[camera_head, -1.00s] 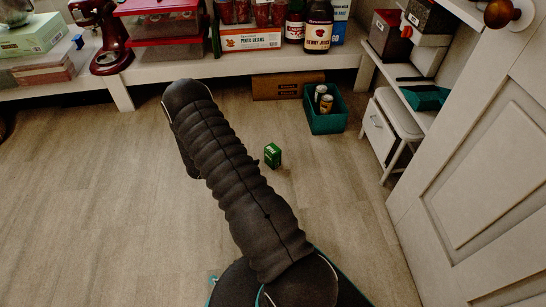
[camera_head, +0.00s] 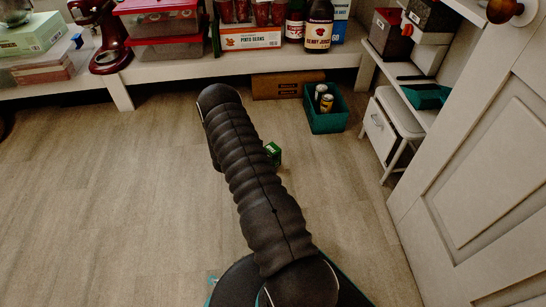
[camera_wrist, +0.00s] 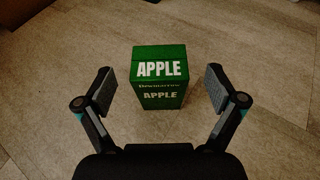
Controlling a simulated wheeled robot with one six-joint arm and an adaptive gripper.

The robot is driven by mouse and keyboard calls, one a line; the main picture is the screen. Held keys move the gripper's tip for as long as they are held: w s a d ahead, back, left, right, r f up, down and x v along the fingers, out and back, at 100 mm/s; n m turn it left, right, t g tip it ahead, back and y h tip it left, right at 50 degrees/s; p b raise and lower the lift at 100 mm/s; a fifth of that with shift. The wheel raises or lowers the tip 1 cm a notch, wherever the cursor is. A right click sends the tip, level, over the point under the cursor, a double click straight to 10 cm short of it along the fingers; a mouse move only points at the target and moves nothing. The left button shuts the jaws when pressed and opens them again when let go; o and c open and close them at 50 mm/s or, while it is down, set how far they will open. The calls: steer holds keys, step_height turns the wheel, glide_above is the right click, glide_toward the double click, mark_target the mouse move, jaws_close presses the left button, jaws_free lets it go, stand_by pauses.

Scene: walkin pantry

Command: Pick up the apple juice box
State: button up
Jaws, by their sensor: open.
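The apple juice box (camera_wrist: 160,80) is a small green carton with white "APPLE" lettering, standing upright on the floor. In the wrist view it sits ahead of my gripper (camera_wrist: 160,92), roughly centred between the two fingers. The fingers are spread wide with a gap on each side of the box, and nothing is held. In the head view only part of the box (camera_head: 274,151) shows, since my arm covers its left side. My gripper's fingers are hidden in the head view.
A teal bin (camera_head: 326,121) with cans stands on the floor behind the box, beside a cardboard box (camera_head: 285,86) under the shelf. A white stool (camera_head: 392,125) and a white door (camera_head: 480,170) are at the right. The floor (camera_head: 90,190) at the left is clear.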

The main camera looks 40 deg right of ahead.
mark_target(271, 149)
steer(key=x, duration=0.3)
steer(key=shift+d+f, duration=0.1)
steer(key=shift+d, duration=0.05)
steer(key=c, duration=1.4)
steer(key=shift+c, duration=0.4)
